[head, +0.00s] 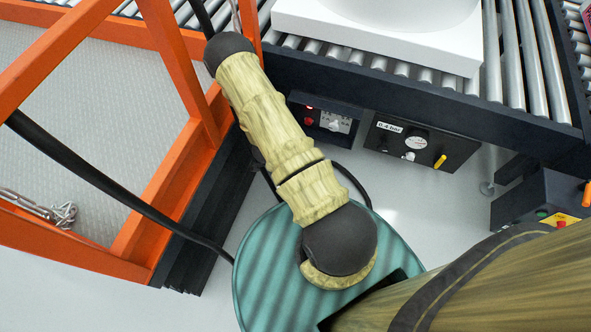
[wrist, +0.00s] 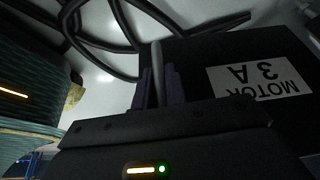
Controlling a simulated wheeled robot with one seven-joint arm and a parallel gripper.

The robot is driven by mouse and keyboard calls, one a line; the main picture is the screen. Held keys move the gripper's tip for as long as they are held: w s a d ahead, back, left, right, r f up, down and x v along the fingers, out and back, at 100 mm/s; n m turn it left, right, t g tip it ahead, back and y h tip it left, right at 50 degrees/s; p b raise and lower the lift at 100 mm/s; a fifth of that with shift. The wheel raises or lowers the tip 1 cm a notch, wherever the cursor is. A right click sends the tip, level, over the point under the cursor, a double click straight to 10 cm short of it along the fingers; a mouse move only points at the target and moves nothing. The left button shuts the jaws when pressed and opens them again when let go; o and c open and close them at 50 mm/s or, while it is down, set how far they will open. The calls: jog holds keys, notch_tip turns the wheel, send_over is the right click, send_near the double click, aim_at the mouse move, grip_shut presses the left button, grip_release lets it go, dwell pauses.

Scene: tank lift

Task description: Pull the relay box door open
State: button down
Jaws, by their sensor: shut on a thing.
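A black panel (wrist: 195,55) with a white label reading "MOTOR 3 A", upside down, fills the right of the wrist view. It appears to be the relay box; I cannot make out a door seam or whether the door stands ajar. My gripper (wrist: 158,78) is at the panel's left edge, its two dark fingers shut on a slim grey bar, which looks like the door handle (wrist: 157,54). In the head view my arm covers the gripper, and I cannot pick out the relay box there.
An orange frame (head: 168,185) stands at left with black cables beside it. A roller conveyor (head: 420,100) carries a white block (head: 390,38). Under it are a box with a red light (head: 322,122) and a gauge box (head: 420,143). Another control box (head: 540,200) is at right.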

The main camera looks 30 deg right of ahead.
jog(key=shift+a, duration=0.1)
jog(key=c, duration=1.5)
grip_release()
jog(key=shift+o, duration=0.2)
jog(key=shift+r, duration=0.1)
notch_tip(320, 180, up, 10)
jog(key=p, duration=0.9)
jog(key=shift+c, duration=0.4)
